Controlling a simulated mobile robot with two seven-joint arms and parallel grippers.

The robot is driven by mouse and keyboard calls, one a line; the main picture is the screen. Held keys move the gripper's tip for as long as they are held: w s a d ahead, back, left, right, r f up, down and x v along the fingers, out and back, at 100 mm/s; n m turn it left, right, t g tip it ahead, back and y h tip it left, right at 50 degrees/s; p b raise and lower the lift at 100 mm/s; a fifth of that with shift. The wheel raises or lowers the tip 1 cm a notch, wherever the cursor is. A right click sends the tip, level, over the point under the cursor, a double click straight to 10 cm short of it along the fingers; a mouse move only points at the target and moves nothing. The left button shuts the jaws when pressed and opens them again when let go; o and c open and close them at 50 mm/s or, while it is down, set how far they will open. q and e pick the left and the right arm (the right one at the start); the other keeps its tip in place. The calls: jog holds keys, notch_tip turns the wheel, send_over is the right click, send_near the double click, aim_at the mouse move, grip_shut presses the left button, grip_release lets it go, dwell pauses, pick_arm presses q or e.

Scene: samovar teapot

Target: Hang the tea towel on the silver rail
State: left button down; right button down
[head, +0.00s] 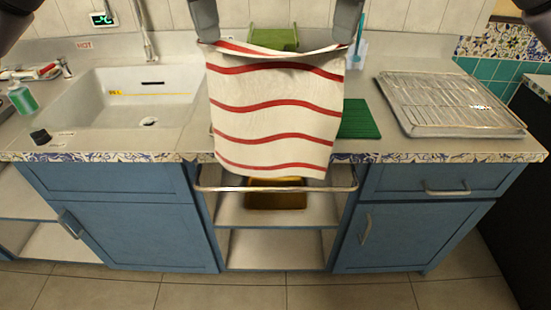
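The tea towel (274,112) is cream with red wavy stripes. It hangs spread out between my two grippers in the head view. My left gripper (207,40) is shut on its upper left corner. My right gripper (346,40) is shut on its upper right corner. The top edge sags a little between them. The silver rail (275,189) runs across the front of the open shelf unit below the counter. The towel's lower edge appears just above the rail's middle in the picture. Whether they touch, I cannot tell.
A sink (139,95) is at the left, with a green bottle (22,97) beside it. A wire rack (449,100) lies on the counter at the right. A green mat (358,119) is partly behind the towel. A brown box (277,195) sits on the shelf behind the rail.

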notch_tip(320, 180, down, 4)
jog(key=b, duration=0.3)
jog(key=shift+f+b, duration=0.25)
jog(key=shift+b, duration=0.05)
